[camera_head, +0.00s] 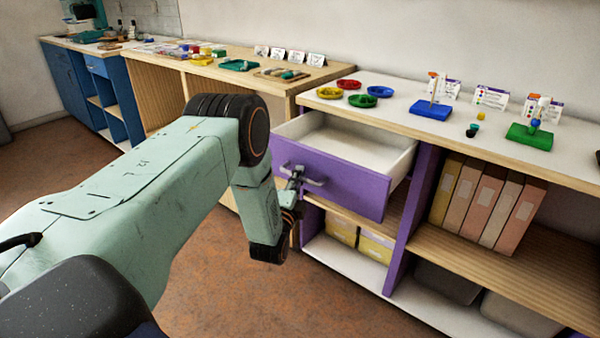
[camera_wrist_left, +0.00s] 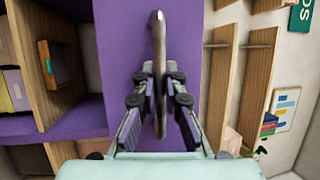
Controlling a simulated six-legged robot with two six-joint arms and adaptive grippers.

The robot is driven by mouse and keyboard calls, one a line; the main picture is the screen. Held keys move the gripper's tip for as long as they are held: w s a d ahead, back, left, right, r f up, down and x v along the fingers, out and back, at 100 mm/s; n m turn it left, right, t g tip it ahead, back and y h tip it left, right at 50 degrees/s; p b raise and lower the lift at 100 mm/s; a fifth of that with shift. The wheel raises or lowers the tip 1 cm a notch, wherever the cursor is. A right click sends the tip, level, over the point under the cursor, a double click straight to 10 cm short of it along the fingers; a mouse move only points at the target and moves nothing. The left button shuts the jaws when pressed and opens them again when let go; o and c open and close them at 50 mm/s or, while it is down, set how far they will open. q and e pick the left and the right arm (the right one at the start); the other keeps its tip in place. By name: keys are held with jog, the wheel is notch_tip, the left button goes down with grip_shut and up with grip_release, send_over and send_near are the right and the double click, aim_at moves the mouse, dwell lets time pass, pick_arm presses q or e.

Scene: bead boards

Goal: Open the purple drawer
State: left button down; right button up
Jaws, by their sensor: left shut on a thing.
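The purple drawer (camera_head: 340,182) stands pulled out from under the white-topped counter in the head view. Its white inside shows and looks empty. A grey bar handle (camera_head: 312,181) is on its purple front. My left gripper (camera_head: 296,178) is at the left part of the handle, its fingers closed on it. In the left wrist view the handle (camera_wrist_left: 157,45) runs between the two fingers of my left gripper (camera_wrist_left: 160,95), in front of the purple drawer front (camera_wrist_left: 190,40). My right gripper does not show in either view.
On the counter (camera_head: 400,112) stand colored dishes (camera_head: 330,92), a blue bead board (camera_head: 430,110) and a green bead board (camera_head: 530,134). Below are binders (camera_head: 480,205) and yellow boxes (camera_head: 375,246). The floor (camera_head: 260,310) before the drawer is clear apart from my arm.

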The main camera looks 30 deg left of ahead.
pick_arm(q)
jog(key=shift+s, duration=0.4)
jog(key=c, duration=1.4)
grip_release()
jog(key=v, duration=1.2)
